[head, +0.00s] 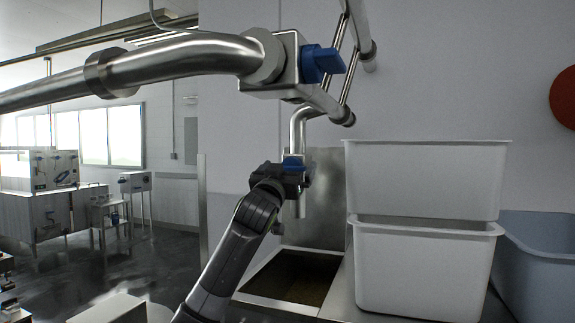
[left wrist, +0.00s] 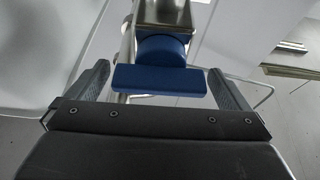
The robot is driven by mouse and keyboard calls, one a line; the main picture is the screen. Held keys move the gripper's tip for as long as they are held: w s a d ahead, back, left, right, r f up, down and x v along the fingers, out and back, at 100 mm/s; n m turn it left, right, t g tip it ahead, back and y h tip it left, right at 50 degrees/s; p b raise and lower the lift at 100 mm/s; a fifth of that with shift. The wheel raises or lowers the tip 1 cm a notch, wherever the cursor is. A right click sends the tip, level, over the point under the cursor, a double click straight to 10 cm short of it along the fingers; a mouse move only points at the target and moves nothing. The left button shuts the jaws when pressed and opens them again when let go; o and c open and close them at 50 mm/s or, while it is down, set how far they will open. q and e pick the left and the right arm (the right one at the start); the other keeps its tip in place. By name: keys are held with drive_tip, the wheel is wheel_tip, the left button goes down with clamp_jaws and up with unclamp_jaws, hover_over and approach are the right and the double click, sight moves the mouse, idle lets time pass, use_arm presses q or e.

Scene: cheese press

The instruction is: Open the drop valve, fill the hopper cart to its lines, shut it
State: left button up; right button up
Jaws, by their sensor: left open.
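A pipe with a downturned spout (head: 300,205) comes off the wall in the head view, with a blue valve handle (head: 293,162) on it. My left gripper (head: 292,174) is at this handle. In the left wrist view the blue handle (left wrist: 160,80) lies crosswise between the two open fingers of my left gripper (left wrist: 160,90), with gaps on both sides. A steel-rimmed open hopper (head: 275,303) stands below the spout, brown and dark inside. Its fill lines cannot be made out, and my left arm covers part of its left side. My right gripper is not in view.
A thick steel pipe (head: 170,62) with another blue-handled valve (head: 322,63) crosses above my left arm. Stacked white tubs (head: 425,180) stand right of the hopper, with a blue-grey tub (head: 545,265) beyond.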

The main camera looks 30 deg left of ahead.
use_arm(q)
drive_tip(key=shift+c, duration=0.3)
drive_tip(key=c, duration=0.8)
drive_tip(key=shift+r+m+p, duration=0.15)
drive_tip(key=shift+m+p, duration=0.4)
drive_tip(key=shift+m, duration=0.05)
drive_tip(key=shift+c, duration=0.2)
drive_tip(key=m+h+p, duration=0.1)
drive_tip(key=m+p, duration=0.1)
drive_tip(key=m+h+p, duration=0.2)
drive_tip(key=m, duration=0.1)
drive_tip(key=shift+r, duration=0.15)
drive_tip(key=shift+m+h+p, duration=0.4)
drive_tip(key=shift+m+p, duration=0.5)
drive_tip(key=shift+p, duration=0.05)
drive_tip(key=shift+f+m+h+p, duration=0.3)
drive_tip(key=shift+m+h, duration=0.3)
drive_tip(key=shift+m, duration=0.3)
